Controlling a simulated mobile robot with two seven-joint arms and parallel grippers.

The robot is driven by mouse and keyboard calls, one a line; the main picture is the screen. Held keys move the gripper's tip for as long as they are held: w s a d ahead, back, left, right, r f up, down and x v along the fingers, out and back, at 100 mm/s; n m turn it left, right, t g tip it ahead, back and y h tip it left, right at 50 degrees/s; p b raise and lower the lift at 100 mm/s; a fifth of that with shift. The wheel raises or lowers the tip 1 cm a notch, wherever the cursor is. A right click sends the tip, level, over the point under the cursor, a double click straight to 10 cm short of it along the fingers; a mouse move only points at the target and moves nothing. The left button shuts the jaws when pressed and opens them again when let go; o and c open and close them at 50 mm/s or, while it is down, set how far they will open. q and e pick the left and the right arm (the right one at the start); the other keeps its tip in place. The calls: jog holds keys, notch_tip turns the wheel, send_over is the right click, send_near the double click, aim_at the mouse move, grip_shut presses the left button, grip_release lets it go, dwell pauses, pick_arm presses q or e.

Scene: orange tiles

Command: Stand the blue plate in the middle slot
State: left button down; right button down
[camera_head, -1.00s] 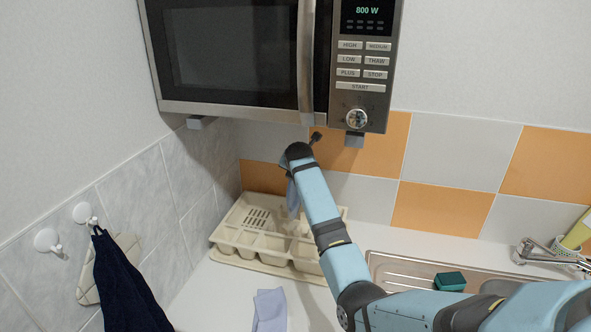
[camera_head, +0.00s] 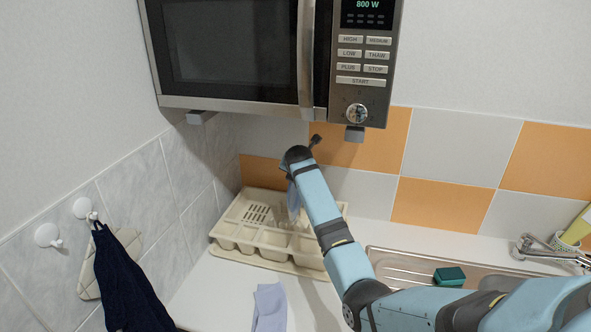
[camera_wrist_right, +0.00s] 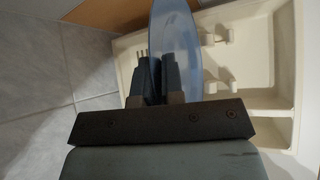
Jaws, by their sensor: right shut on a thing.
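The blue plate (camera_wrist_right: 177,45) is translucent and stands on edge between the fingers of my right gripper (camera_wrist_right: 157,70), which is shut on it. In the head view a narrow strip of the blue plate (camera_head: 293,198) shows below my right wrist, over the back of the cream dish rack (camera_head: 222,243). In the wrist view the rack (camera_wrist_right: 127,50) lies behind and right of the plate, with several short pegs. The plate's lower edge and the middle slot are hidden, so I cannot tell whether they touch. My left gripper is out of view.
The microwave (camera_head: 240,55) hangs above the rack. A tiled wall stands close on the left, with a dark towel (camera_head: 125,285) on a hook. A light blue cloth (camera_head: 269,306) lies in front. The sink (camera_head: 400,265) with a green sponge (camera_head: 449,276) is at the right.

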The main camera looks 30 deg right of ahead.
aim_at(294, 191)
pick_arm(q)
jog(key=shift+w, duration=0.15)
pick_arm(e)
jog(key=shift+f, duration=0.3)
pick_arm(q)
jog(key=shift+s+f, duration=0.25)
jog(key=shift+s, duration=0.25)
pick_arm(e)
jog(key=shift+f, duration=0.7)
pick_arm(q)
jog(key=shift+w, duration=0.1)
pick_arm(e)
jog(key=shift+f, duration=0.3)
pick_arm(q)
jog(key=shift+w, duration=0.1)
pick_arm(e)
jog(key=shift+f, duration=0.1)
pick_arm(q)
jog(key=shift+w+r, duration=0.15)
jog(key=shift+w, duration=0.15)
pick_arm(e)
jog(key=shift+f, duration=0.45)
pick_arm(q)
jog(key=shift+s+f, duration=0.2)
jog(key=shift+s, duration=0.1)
pick_arm(e)
jog(key=shift+f, duration=0.4)
